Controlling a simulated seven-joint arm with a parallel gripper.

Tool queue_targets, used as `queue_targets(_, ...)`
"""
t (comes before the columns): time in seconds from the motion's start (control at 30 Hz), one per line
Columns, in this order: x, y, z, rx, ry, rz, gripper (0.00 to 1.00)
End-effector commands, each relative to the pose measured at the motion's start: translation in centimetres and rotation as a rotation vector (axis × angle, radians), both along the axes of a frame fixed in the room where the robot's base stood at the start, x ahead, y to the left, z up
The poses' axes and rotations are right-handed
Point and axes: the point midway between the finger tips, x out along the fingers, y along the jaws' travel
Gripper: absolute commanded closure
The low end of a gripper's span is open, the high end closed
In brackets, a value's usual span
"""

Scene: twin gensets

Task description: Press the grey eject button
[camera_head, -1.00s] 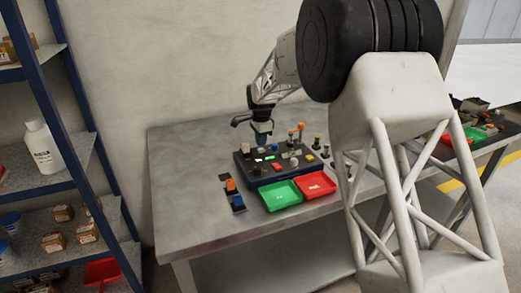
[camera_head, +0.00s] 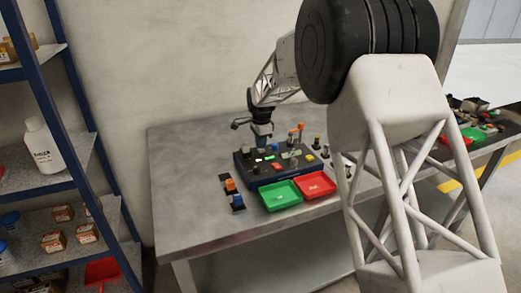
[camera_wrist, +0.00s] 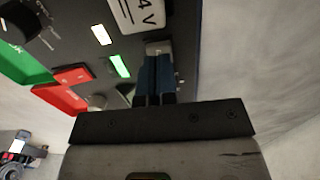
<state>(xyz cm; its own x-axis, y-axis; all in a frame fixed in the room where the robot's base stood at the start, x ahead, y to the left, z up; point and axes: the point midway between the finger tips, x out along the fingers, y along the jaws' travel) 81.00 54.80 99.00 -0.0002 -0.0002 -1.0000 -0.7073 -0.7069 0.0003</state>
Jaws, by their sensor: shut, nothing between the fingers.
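The dark control panel (camera_head: 262,179) stands on the table in the head view and fills much of the wrist view (camera_wrist: 75,38). My gripper (camera_head: 263,143) is over the panel's back part, pointing down. In the wrist view its blue fingers (camera_wrist: 155,62) are together, with nothing between them. A grey, squarish piece (camera_wrist: 159,47), which looks like the grey button, shows right at the fingertips near the panel's edge. The fingers partly hide it, and I cannot tell whether they touch it or whether it is pushed in.
Two lit indicators, one pale (camera_wrist: 101,35) and one green (camera_wrist: 120,66), and a white voltage label (camera_wrist: 137,12) lie near the fingers. A green tray (camera_head: 281,196) and a red tray (camera_head: 315,186) stand before the panel. The table's left part (camera_head: 185,180) is clear.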

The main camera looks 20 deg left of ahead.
Motion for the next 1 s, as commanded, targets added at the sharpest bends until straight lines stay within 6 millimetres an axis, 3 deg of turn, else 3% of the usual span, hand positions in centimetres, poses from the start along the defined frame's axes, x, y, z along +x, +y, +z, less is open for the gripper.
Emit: queue_targets(1.0,0.0,0.0,-1.1,0.0,0.0,0.0,1.0)
